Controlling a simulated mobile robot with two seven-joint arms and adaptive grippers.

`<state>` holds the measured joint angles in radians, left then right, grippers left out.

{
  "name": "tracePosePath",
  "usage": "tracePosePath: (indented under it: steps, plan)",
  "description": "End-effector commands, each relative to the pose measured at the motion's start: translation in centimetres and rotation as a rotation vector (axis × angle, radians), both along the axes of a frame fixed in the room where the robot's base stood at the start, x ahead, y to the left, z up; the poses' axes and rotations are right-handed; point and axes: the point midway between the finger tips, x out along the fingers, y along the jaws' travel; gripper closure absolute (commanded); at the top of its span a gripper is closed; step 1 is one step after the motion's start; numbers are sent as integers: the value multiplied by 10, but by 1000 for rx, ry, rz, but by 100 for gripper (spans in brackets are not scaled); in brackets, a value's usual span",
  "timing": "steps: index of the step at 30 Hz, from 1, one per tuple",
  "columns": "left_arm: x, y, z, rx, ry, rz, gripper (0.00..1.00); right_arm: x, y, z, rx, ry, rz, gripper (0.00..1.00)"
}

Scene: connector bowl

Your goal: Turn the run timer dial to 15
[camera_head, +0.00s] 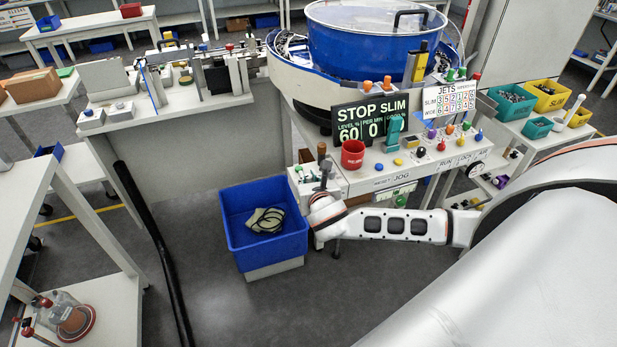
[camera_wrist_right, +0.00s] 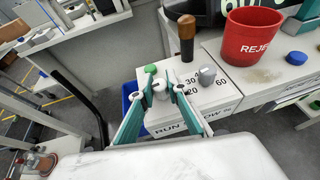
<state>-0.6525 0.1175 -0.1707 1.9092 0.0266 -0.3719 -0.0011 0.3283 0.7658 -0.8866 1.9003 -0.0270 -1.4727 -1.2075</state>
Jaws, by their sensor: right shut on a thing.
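The run timer dial (camera_wrist_right: 160,91) is a small pale knob on the white control box (camera_wrist_right: 222,98), above the printed word RUN. My right gripper (camera_wrist_right: 161,88) is shut on it, one teal finger on each side. The fingers hide most of the dial's scale and I cannot read where it points. Numbers 30 and 20 show just right of the fingers. A second grey knob (camera_wrist_right: 207,75) with 60 beside it stands to the right. In the head view my right gripper (camera_head: 322,184) is at the front of the box, partly hidden by its wrist. My left gripper is out of view.
A green button (camera_wrist_right: 150,69) and a brown-topped lever (camera_wrist_right: 187,38) stand close behind the fingers. A red reject cup (camera_head: 352,154) stands to the right. The display (camera_head: 370,122) reads STOP SLIM.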

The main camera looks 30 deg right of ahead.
Motion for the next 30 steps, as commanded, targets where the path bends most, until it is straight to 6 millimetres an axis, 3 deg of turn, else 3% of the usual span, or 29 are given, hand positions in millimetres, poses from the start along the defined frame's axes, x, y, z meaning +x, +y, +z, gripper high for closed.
tracePosePath:
  steps: [30]
  plan:
    - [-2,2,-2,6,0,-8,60,0,3,-2,2,8,-885,100]
